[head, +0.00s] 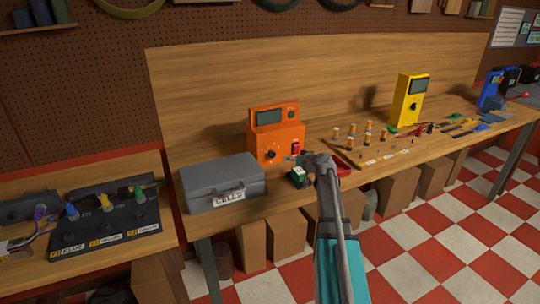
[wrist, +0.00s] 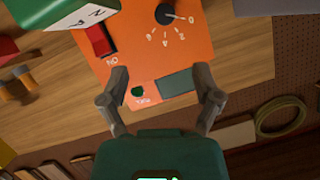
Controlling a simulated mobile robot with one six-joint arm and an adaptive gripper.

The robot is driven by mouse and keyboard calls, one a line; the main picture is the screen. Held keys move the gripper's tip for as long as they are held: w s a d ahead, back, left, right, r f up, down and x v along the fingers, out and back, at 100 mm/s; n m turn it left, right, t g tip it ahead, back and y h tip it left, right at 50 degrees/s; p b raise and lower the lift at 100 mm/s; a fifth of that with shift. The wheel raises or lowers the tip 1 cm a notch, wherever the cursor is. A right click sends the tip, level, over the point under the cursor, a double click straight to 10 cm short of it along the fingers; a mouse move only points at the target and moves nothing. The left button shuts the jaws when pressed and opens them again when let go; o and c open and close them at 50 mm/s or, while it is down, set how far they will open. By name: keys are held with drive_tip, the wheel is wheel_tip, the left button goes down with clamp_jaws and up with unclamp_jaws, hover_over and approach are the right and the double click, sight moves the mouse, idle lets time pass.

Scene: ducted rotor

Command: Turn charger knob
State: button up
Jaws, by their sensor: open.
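The orange charger (head: 262,144) stands on the wooden bench, with a dark screen and a green button on its upper part. In the head view my gripper (head: 299,159) is in front of the charger's right side.
A grey case (head: 222,181) stands left of the charger. Small cylinders and tools lie to the right, near a yellow meter (head: 409,99). A black cable panel (head: 105,220) is far left.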

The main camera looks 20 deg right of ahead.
sight(273, 155)
drive_tip(key=shift+w+a, duration=0.15)
drive_tip(key=shift+a, duration=0.1)
drive_tip(key=shift+w+f, duration=0.1)
drive_tip(key=shift+w, duration=0.05)
drive_tip(key=shift+w+a+f, duration=0.15)
drive_tip(key=shift+w+f, duration=0.05)
drive_tip(key=shift+w, duration=0.2)
drive_tip(key=b+x, duration=0.5)
drive_tip(key=x, duration=0.7)
drive_tip(key=shift+w+a, duration=0.1)
drive_tip(key=shift+w, duration=0.15)
